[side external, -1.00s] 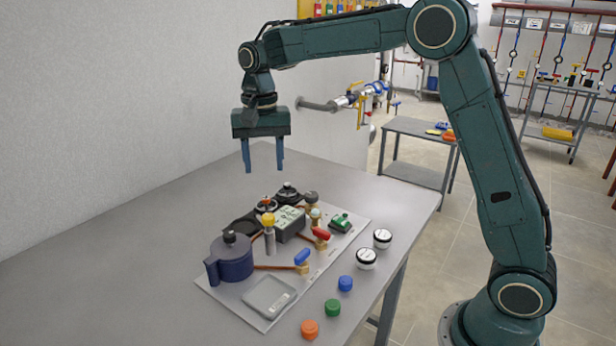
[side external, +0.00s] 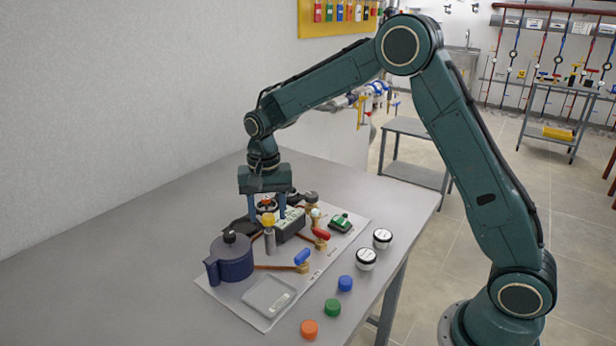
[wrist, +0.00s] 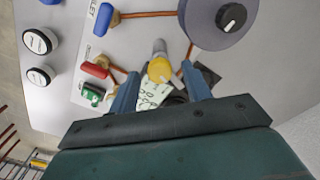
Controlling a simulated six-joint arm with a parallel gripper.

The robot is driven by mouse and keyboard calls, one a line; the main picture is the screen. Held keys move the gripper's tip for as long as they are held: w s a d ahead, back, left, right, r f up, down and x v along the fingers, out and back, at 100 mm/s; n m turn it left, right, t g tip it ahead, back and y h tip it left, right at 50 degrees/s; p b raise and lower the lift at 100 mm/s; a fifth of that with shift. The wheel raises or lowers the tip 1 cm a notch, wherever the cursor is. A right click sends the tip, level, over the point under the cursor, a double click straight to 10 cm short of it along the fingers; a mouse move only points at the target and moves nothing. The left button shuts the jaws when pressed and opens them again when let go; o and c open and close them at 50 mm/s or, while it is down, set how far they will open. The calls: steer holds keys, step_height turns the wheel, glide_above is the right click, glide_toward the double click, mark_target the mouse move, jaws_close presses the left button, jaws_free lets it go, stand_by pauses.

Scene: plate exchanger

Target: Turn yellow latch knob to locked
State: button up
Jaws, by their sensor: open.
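The yellow knob (side external: 267,219) sits on top of an upright grey post on the white panel (side external: 215,287). In the wrist view, the yellow knob (wrist: 160,69) shows between my fingertips. My gripper (side external: 267,212) is open, pointing down low over the panel, with its fingers just behind the knob in the side view. In the wrist view, my gripper (wrist: 160,76) has a clear space on each side of the knob. I cannot tell whether the fingertips are level with it. The latch's position is not readable.
A grey-green box (side external: 288,225) with pale markings stands close beside the knob. Red (side external: 321,233) and blue (side external: 302,257) valve handles lie to the right. Loose caps and jars line the table's right edge. The left tabletop is clear.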

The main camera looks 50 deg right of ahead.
steer(key=shift+f, duration=0.3)
steer(key=c, duration=1)
